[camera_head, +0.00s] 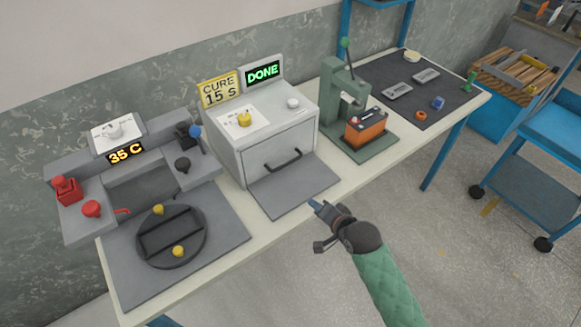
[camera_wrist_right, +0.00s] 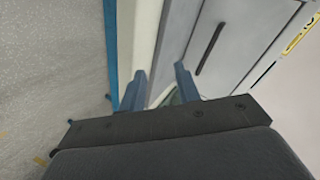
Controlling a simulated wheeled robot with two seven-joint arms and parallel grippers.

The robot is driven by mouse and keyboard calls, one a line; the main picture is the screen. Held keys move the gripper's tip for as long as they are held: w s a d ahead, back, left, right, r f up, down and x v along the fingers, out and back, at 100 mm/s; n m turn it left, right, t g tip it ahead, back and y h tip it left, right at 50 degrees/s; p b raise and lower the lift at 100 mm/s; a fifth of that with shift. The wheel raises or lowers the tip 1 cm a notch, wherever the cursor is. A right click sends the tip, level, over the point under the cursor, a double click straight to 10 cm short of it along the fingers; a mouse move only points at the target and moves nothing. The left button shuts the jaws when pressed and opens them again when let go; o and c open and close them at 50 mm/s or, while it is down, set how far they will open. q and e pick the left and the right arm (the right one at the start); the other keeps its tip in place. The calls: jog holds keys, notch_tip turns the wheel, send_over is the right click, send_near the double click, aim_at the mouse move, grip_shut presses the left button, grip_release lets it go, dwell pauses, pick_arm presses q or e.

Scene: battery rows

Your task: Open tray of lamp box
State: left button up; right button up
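The lamp box (camera_head: 225,150) is a grey box on the bench, with a yellow "CURE 15 S" sign (camera_head: 219,90) and a green "DONE" display (camera_head: 263,72). Its tray front (camera_head: 262,155) carries a dark bar handle (camera_head: 284,161) and looks flush with the box. The handle (camera_wrist_right: 210,48) also shows in the right wrist view, beyond the fingers. My right gripper (camera_head: 318,206) is in front of the bench edge, right of and nearer than the handle, apart from it. Its fingers (camera_wrist_right: 160,85) are spread with nothing held between them. My left gripper is out of view.
A flat grey plate (camera_head: 292,193) lies before the lamp box. Left is a station with a "35 C" display (camera_head: 125,153) and a round black fixture (camera_head: 196,241). Right is a green press (camera_head: 333,105) with an orange battery (camera_head: 366,132). Floor before the bench is free.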

aim_at(287, 164)
jog(key=w+a+r+m+y, duration=0.1)
jog(key=w, duration=0.1)
jog(key=w+a+r+m+t+y, duration=0.1)
jog(key=w, duration=0.1)
jog(key=w+a+r+m+t+y, duration=0.1)
jog(key=w+a+m, duration=0.1)
jog(key=w, duration=0.1)
jog(key=shift+w+r, duration=0.1)
jog(key=shift+r, duration=0.3)
jog(key=shift+w+a+r, duration=0.1)
jog(key=shift+w+a, duration=0.05)
jog(key=shift+w, duration=0.2)
jog(key=p+x, duration=0.2)
jog(key=x, duration=0.3)
jog(key=shift+w+a, duration=0.15)
jog(key=shift+w, duration=0.1)
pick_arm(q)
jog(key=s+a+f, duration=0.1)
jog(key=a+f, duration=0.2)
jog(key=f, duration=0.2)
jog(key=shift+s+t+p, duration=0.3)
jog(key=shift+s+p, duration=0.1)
pick_arm(e)
jog(key=shift+x, duration=0.8)
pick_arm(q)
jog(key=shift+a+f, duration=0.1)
pick_arm(e)
grip_shut()
